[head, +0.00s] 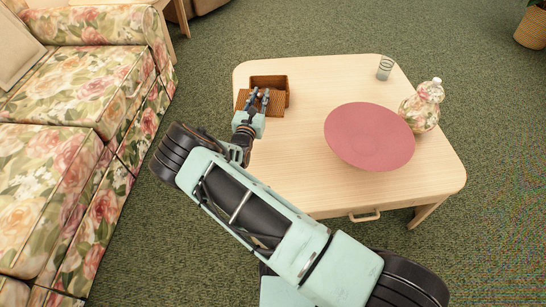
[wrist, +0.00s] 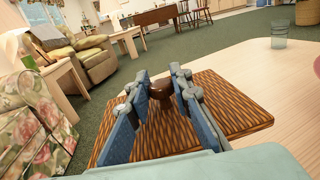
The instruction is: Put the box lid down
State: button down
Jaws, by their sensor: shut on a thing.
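The box lid is a flat square with an orange-brown woven pattern (wrist: 235,108) and a dark brown knob (wrist: 160,92). My gripper (wrist: 159,82) is shut on the lid by its knob, the fingers on either side of it. In the head view my gripper (head: 260,94) and the lid (head: 276,110) are at the table's far left, at the near side of the brown box (head: 285,84). The box stands open and its dark inside shows. The lid looks roughly level; I cannot tell whether it touches the tabletop or the box. My fingers hide part of the lid.
The pale wooden table (head: 310,185) has free room at its middle and near left. A pink-red round plate (head: 370,136), a floral vase (head: 424,108) and a clear glass (head: 385,68) stand to the right. A floral sofa (head: 75,130) lines the left.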

jog(key=s+d+f+b, duration=0.1)
jog(key=s+f, duration=0.3)
jog(key=s+d+f+b, duration=0.2)
jog(key=s+f, duration=0.2)
jog(key=s+d+f+b, duration=0.2)
jog(key=s+f, duration=0.2)
jog(key=shift+s+d+f, duration=0.1)
jog(key=shift+s+f, duration=0.05)
jog(key=shift+f, duration=0.1)
jog(key=shift+f+b, duration=0.6)
jog(key=shift+f, duration=0.1)
jog(key=c, duration=1.7)
grip_release()
jog(key=shift+c, duration=0.2)
